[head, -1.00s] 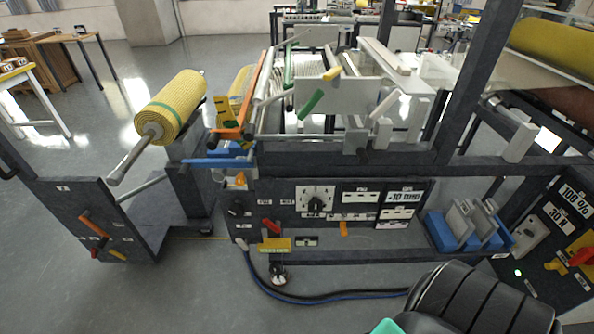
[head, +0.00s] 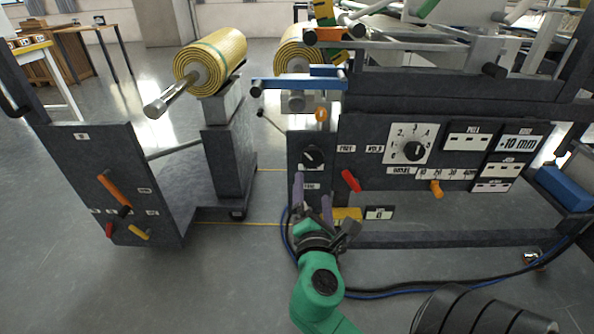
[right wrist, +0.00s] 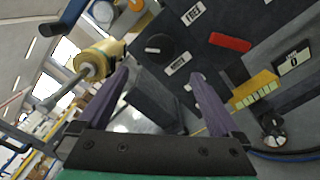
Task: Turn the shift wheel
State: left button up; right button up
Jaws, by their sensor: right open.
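A black round knob (head: 312,157) with a white mark is on the left end of the dark machine panel, and a small label (head: 308,186) sits below it. It also shows in the right wrist view as a round black knob (right wrist: 153,46). I cannot tell surely whether this knob is the shift wheel. My right gripper (head: 312,190) has purple fingers, open and empty, just below the knob in the head view. The right wrist view shows the knob beyond and above the gap between the fingertips (right wrist: 160,78), apart from them. My left gripper is not in view.
A red lever (head: 351,181) and a large white numbered dial (head: 414,145) are right of the knob. A yellow roll (head: 212,60) stands left on a post (head: 228,150). Blue and black hoses (head: 400,292) run along the floor.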

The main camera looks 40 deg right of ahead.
aim_at(312, 161)
jog(key=x, duration=0.9)
jog(key=shift+s+r, duration=0.1)
jog(key=x, duration=0.4)
jog(key=shift+w+d, duration=0.3)
jog(key=c, duration=1.3)
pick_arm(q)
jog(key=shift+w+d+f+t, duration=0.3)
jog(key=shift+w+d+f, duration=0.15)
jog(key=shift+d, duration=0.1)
